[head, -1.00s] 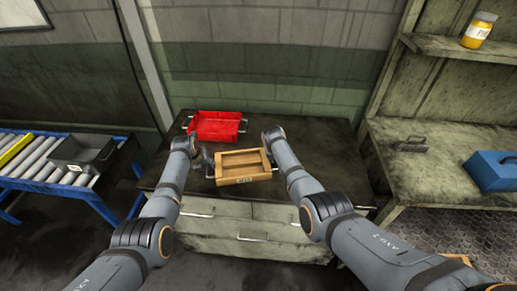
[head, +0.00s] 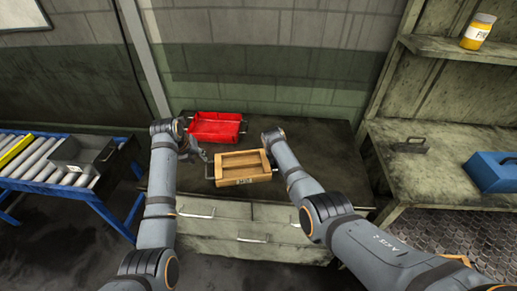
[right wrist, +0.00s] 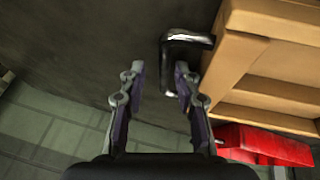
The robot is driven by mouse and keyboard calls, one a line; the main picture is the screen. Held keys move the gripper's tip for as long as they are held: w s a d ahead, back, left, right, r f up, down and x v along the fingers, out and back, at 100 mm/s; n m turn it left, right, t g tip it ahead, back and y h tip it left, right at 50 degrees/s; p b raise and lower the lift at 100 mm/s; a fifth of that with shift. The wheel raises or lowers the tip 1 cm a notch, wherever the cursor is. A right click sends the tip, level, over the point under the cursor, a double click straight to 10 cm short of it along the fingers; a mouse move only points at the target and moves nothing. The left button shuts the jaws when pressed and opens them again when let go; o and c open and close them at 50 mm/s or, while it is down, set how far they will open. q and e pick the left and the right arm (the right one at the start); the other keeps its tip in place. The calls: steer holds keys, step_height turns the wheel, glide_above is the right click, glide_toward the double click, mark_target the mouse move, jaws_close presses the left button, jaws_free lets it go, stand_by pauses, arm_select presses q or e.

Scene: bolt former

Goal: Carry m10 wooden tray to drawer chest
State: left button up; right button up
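The wooden tray (head: 243,181), with a dark label on its front and a metal handle at each end, sits on the drawer chest (head: 215,238). My left gripper (head: 200,154) is open and empty, just beyond the tray's left end and apart from its handle. My right wrist is by the tray's right end and hides its gripper in the head view. In the right wrist view the right gripper (right wrist: 160,80) is open, with nothing between its fingers. The tray's handle (right wrist: 187,42) is close to the right-hand finger; whether they touch is unclear.
A red tray (head: 215,128) lies behind the wooden tray on the chest. A roller conveyor (head: 35,165) with a grey bin (head: 80,157) stands at left. A bench (head: 440,155) with a blue box (head: 493,172) stands at right. The chest top right of my right arm is clear.

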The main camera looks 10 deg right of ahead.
steer(key=v, duration=1.2)
steer(key=shift+a+f, duration=0.1)
